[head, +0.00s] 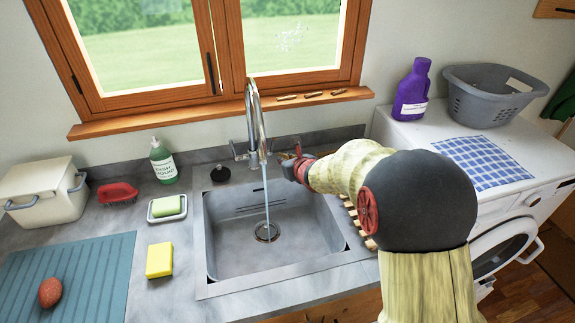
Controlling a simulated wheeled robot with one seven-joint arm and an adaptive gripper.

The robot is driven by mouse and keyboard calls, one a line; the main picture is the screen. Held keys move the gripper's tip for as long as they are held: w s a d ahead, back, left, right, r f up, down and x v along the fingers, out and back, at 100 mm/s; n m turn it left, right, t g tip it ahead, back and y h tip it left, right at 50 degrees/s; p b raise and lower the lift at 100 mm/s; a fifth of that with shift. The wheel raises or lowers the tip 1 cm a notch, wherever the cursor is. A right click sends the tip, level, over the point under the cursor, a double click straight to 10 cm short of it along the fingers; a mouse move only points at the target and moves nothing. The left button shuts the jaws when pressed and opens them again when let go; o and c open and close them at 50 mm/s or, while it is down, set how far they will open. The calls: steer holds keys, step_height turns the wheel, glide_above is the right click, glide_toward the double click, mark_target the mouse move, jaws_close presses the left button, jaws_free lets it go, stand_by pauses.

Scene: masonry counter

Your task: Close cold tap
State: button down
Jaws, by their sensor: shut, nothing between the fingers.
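The chrome tap (253,112) stands behind the sink, with a tall curved spout. A thin stream of water (267,200) runs from it into the grey sink (230,245). A handle (237,149) shows at the left of the tap's base. The right side of the base is close to my gripper, and I cannot make out a handle there clearly. No hot or cold marking is readable. My gripper (290,163) is shut and empty, just right of the tap base above the sink's back right corner. Whether it touches the tap is unclear.
A soap bottle (162,160), red brush (118,193), soap dish (167,211) and yellow sponge (159,260) lie left of the sink. A wooden rack (357,222) is partly hidden by my arm. A purple bottle (412,92) and grey basket (488,97) stand on the washing machine.

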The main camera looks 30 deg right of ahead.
steer(key=shift+w+r, duration=0.25)
steer(key=shift+w, duration=0.85)
steer(key=shift+w+r, duration=0.25)
steer(key=shift+w, duration=0.85)
steer(key=shift+r+p, duration=0.1)
steer(key=shift+p, duration=0.25)
